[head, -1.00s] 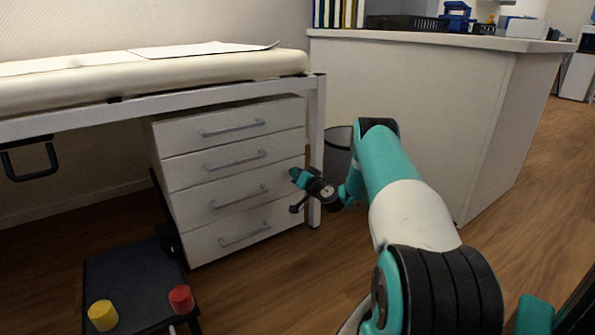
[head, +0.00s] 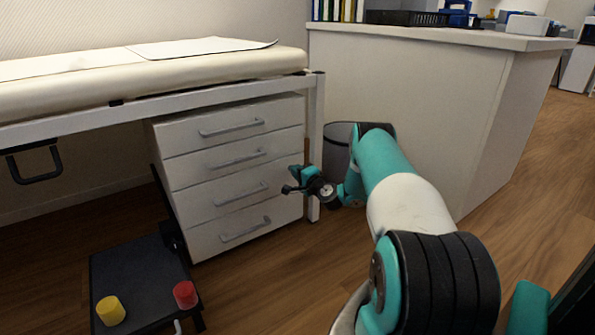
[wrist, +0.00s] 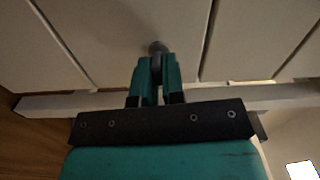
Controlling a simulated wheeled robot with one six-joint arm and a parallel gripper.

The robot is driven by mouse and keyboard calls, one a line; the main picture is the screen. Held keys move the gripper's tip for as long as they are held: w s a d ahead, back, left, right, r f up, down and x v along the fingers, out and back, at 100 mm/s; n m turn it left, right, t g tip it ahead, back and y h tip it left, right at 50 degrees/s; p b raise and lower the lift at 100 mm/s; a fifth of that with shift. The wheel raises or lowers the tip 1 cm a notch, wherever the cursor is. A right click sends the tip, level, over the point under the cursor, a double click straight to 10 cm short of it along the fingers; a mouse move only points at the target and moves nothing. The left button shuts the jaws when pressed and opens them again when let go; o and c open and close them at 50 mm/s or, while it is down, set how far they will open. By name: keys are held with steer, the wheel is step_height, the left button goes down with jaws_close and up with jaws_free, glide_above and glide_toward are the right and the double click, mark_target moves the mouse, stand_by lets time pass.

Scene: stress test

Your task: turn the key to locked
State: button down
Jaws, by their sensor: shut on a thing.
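The white drawer unit (head: 232,185) stands under the couch, its drawers closed. My gripper (head: 292,182) is at the right edge of its front, beside the middle drawers. In the wrist view, the teal fingers of my gripper (wrist: 157,64) are close together at a small grey round lock part (wrist: 157,47) on the pale drawer front. They are shut on the key, which is mostly hidden between the fingertips. Its turn angle cannot be read. In the head view, the key and lock are too small and covered to make out.
The couch frame's white leg (head: 315,150) stands just right of the drawers, with a grey bin (head: 337,150) behind. A black step (head: 135,280) carries a yellow cylinder (head: 110,310) and a red cylinder (head: 185,294). Wooden floor is clear in front.

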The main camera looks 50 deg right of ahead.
steer(key=shift+d+m, duration=0.1)
steer(key=shift+m, duration=0.6)
steer(key=c, duration=1.2)
jaws_free()
steer(key=shift+p+v, duration=8.75)
steer(key=shift+p, duration=2.8)
